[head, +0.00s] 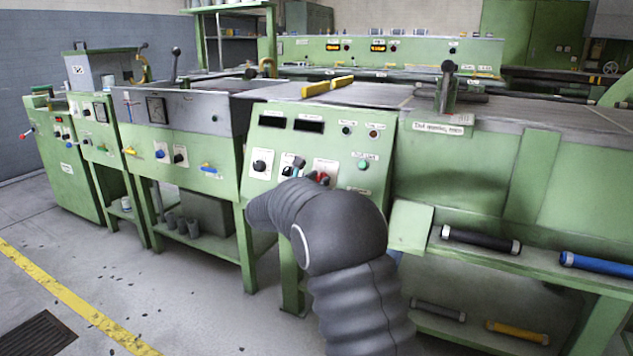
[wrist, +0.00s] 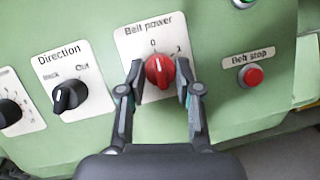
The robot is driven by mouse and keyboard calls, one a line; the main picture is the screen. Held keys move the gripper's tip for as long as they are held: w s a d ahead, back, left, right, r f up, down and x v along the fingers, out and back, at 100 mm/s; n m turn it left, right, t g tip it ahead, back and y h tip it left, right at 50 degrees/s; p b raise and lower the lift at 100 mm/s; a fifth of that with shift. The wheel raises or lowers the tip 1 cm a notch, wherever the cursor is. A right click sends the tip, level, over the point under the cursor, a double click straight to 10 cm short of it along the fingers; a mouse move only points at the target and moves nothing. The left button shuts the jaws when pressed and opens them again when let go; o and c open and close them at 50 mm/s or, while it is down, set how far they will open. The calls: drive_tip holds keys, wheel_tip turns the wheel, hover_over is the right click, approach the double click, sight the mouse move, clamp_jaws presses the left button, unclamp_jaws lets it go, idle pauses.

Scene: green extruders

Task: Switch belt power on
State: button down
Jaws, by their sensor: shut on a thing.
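The red belt power knob (wrist: 160,73) sits on a white plate (wrist: 128,48) marked "Belt power", with 0 at the top and another mark at the upper right. The knob's pointer looks to be up near the 0. My gripper (wrist: 161,78) is shut on the knob, one finger on its left and one on its right. In the head view the red knob (head: 323,179) shows just past my dark arm, on the sloped green panel (head: 272,142). My arm hides part of the panel there.
A black direction knob (wrist: 69,97) is left of the gripper. A red belt stop button (wrist: 253,77) is to its right. A green button (head: 363,164) is higher on the panel. Rollers (head: 480,240) lie on a shelf at the right. Open floor (head: 190,300) lies at the left.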

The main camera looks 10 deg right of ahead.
drive_tip(key=shift+a, duration=0.1)
drive_tip(key=m+g, duration=0.1)
drive_tip(key=m, duration=0.2)
drive_tip(key=m+g+h+b, duration=0.1)
drive_tip(key=m, duration=0.2)
drive_tip(key=shift+w+a+g+b, duration=0.1)
drive_tip(key=shift+w+g+b, duration=0.1)
drive_tip(key=shift+g+b, duration=0.1)
drive_tip(key=m+g, duration=0.1)
drive_tip(key=m, duration=0.4)
drive_tip(key=m+g, duration=0.1)
drive_tip(key=m, duration=0.1)
drive_tip(key=shift+w+r+g+p, duration=0.1)
drive_tip(key=shift+r+g+p, duration=0.2)
drive_tip(key=shift+m+y, duration=0.3)
drive_tip(key=shift+m, duration=0.1)
drive_tip(key=c, duration=0.8)
unclamp_jaws()
drive_tip(key=shift+a, duration=0.1)
drive_tip(key=v, duration=1.1)
drive_tip(key=shift+a, duration=0.35)
drive_tip(key=shift+r, duration=0.15)
